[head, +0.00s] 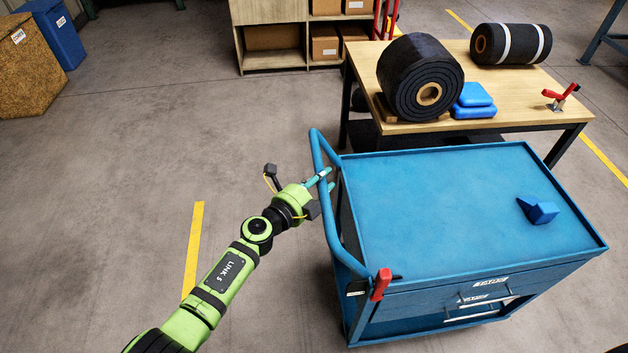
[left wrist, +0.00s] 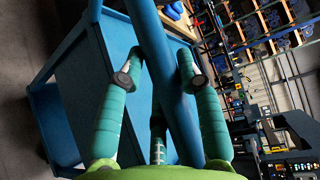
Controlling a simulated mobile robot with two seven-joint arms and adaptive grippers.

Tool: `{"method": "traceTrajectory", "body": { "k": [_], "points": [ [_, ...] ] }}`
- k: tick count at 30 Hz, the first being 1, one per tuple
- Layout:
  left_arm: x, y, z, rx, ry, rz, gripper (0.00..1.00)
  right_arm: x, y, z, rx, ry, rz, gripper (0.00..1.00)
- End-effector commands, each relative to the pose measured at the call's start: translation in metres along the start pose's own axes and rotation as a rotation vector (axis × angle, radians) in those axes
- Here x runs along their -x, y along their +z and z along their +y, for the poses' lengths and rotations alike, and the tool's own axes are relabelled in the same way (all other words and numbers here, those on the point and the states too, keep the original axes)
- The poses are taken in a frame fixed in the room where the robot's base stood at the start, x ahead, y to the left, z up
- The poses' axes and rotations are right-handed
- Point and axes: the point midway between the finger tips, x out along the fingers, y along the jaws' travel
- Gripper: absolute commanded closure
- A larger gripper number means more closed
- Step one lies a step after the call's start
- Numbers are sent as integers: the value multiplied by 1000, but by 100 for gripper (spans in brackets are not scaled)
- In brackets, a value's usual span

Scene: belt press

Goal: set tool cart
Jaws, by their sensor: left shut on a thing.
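A blue tool cart (head: 440,205) stands at the right of the head view, with a flat top, drawers on its front and a tubular push handle (head: 322,160) on its left side. My left gripper (head: 326,179) is shut on the cart's handle. In the left wrist view its teal fingers (left wrist: 157,80) lie on both sides of the blue handle tube (left wrist: 153,45). A blue block (head: 540,210) rests on the cart top. A red lever (head: 380,284) sits at the cart's near left corner. My right gripper is not in view.
A wooden table (head: 520,95) behind the cart bears a large black roll (head: 410,85), a strapped roll (head: 510,45), blue pads (head: 473,95) and a red clamp (head: 562,95). Shelves (head: 270,62) stand at the back. The floor (head: 130,180) left of the cart is clear.

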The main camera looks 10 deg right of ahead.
Motion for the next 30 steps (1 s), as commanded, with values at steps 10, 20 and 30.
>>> {"method": "traceTrajectory", "body": {
  "k": [10, 20, 30],
  "points": [
    [-2, -1, -4, -3, -8, 3, 40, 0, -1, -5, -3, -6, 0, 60],
    [0, 0, -2, 1, -3, 1, 40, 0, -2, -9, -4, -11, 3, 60],
    [28, 2, 0, -9, 0, 1, 40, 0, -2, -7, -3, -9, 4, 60]
  ]
}}
